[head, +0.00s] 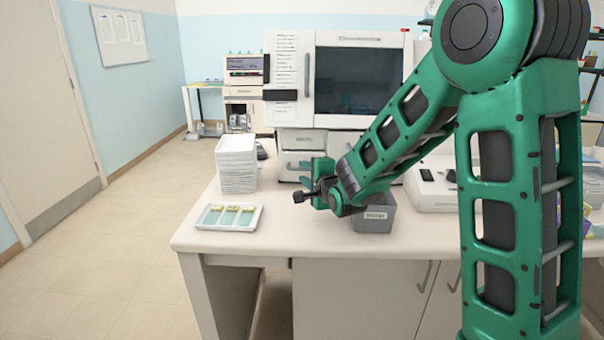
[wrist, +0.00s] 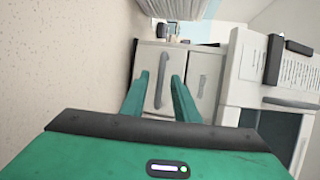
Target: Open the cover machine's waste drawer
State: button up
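The white cover machine (head: 290,75) stands at the back of the counter, with a large dark window. Below it are two grey-white drawers, an upper one (head: 297,140) and a lower one (head: 291,157). Both look shut; I cannot read which is the waste drawer. My gripper (head: 303,172) is in front of the lower drawer. In the turned wrist view, the lower drawer (wrist: 146,62) is on the left and its grey bar handle (wrist: 161,82) lies between my open gripper's (wrist: 160,80) fingers. I cannot tell if they touch it. The upper drawer's handle (wrist: 202,86) is to the right.
A stack of white trays (head: 237,165) stands left of my gripper, with a slide tray (head: 228,217) in front of it. A grey bin (head: 374,216) stands under my forearm. A white device (head: 432,190) is to the right.

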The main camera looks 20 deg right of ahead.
jog(key=shift+x, duration=1.15)
jog(key=shift+s, duration=0.1)
grip_shut()
